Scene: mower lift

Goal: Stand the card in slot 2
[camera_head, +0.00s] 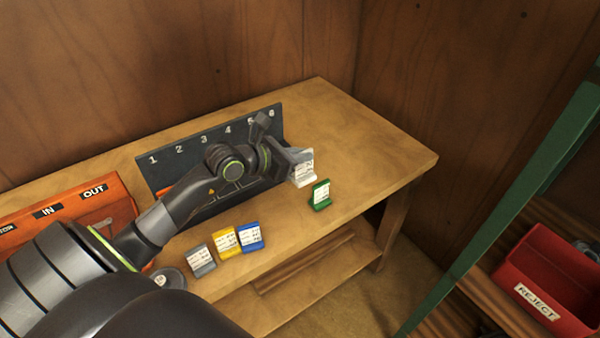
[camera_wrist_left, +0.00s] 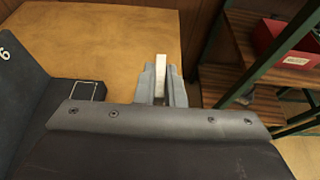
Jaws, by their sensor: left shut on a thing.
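My left gripper (camera_head: 292,163) is shut on a white card (camera_head: 304,174) and holds it out past the right end of the slot board. In the left wrist view the white card (camera_wrist_left: 160,75) stands edge-on between the fingertips (camera_wrist_left: 160,88). The dark slot board (camera_head: 205,146) stands on the table with numbers 1 to 6 along its top. My left arm crosses in front of it and hides much of its lower part, including most of the slot 2 area. My right gripper is not in view.
An orange IN/OUT panel (camera_head: 70,222) is at left. A red REJECT bin (camera_head: 545,285) sits on the right shelf.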

